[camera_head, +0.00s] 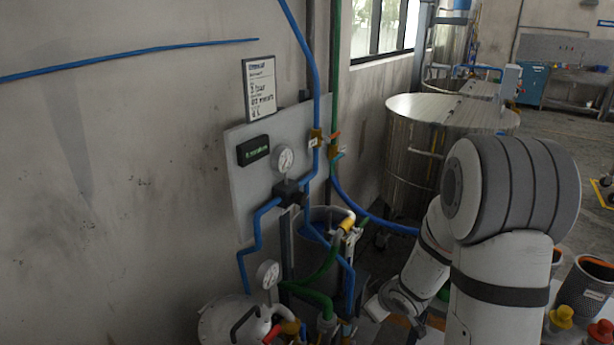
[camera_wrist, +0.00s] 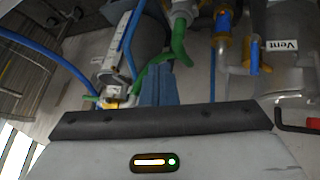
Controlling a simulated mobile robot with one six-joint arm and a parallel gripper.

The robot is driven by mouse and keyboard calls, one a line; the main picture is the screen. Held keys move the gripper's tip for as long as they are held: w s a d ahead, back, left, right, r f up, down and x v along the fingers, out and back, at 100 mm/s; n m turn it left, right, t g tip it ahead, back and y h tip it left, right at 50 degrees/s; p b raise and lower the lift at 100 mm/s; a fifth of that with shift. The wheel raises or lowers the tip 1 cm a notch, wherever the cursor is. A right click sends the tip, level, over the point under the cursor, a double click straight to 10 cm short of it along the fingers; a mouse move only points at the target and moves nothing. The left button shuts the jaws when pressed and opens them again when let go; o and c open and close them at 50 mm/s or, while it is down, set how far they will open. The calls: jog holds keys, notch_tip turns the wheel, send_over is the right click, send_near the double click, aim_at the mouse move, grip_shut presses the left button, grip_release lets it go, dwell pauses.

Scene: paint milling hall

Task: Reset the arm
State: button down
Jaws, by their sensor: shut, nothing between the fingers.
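My gripper (camera_wrist: 159,72) shows in the wrist view as two blue-grey fingers pressed together, with nothing between them. They point toward green and blue hoses and the grey vessel fittings, and I cannot tell that they touch anything. In the head view my arm stands bent at the right, over the floor beside the wall piping. The fingers cannot be made out clearly there.
A wall panel (camera_head: 240,190) carries a pressure gauge (camera_head: 283,160) and valves. A pale vessel (camera_head: 222,318) with a second gauge stands below it. A steel tank (camera_head: 410,160) stands behind my arm. Yellow and red knobbed items and a dark mesh cup (camera_head: 583,290) are at lower right.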

jog(key=s+d+r+m+g+h, duration=0.2)
jog(key=s+r+m+h, duration=0.3)
jog(key=s+r, duration=0.9)
jog(key=s+a+r+m+g+y, duration=0.2)
jog(key=s+a+r+m+y, duration=0.1)
jog(key=s, duration=0.6)
jog(key=shift+a+r, duration=0.5)
jog(key=shift+r, duration=0.2)
jog(key=shift+w, duration=0.1)
